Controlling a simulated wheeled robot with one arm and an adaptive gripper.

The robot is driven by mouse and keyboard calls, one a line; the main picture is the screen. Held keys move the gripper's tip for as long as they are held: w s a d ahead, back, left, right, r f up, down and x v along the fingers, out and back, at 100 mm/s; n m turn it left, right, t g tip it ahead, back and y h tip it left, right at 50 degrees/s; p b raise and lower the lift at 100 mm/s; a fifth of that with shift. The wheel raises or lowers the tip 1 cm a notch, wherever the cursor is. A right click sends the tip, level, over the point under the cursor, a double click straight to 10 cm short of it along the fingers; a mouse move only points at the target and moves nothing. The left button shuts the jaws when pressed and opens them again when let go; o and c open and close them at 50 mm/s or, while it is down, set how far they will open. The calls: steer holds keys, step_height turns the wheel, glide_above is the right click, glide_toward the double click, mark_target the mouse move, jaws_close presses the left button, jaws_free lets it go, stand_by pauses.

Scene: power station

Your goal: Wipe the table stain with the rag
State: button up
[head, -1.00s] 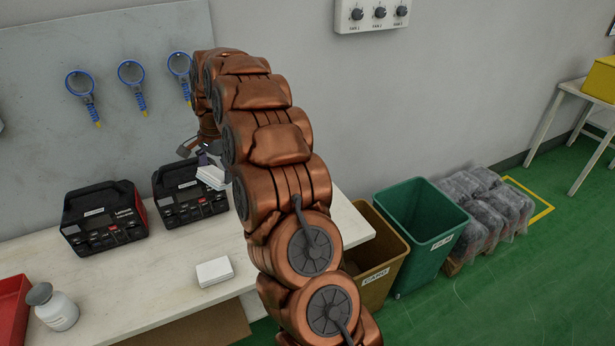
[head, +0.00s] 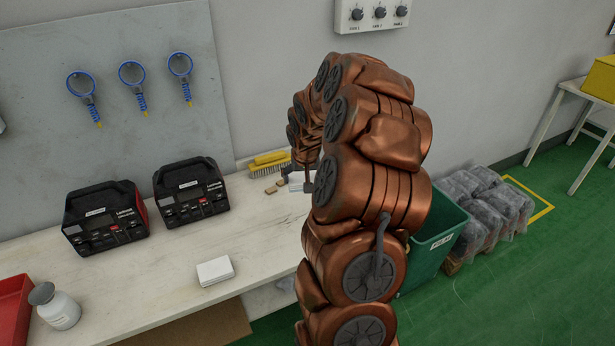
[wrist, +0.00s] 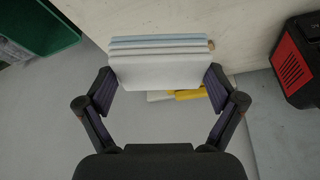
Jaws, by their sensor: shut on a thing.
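My gripper (wrist: 160,76) is shut on a folded white and pale blue rag (wrist: 160,65), gripped at its two sides. In the head view the rag (head: 299,181) shows partly beside my arm, at the right end of the table; most of my gripper is hidden there. I cannot tell whether the rag touches the table. The long pale table (head: 150,285) runs along the wall. I cannot make out a clear stain on its visible part. A second white folded piece (head: 214,271) lies near the front edge.
Two black box devices (head: 105,217) (head: 190,192) stand at the back. A yellow brush (head: 268,162) and small tan blocks (head: 272,189) lie near the rag. A white bottle (head: 55,306) and red tray (head: 12,311) are at left. A green bin (head: 437,245) stands beyond the table's end.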

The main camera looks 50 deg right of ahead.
steer(key=shift+s+d+f, duration=0.15)
steer(key=shift+s+d, duration=0.2)
steer(key=shift+s, duration=0.05)
steer(key=shift+f, duration=0.15)
steer(key=shift+f+b, duration=0.45)
steer(key=shift+f, duration=1.8)
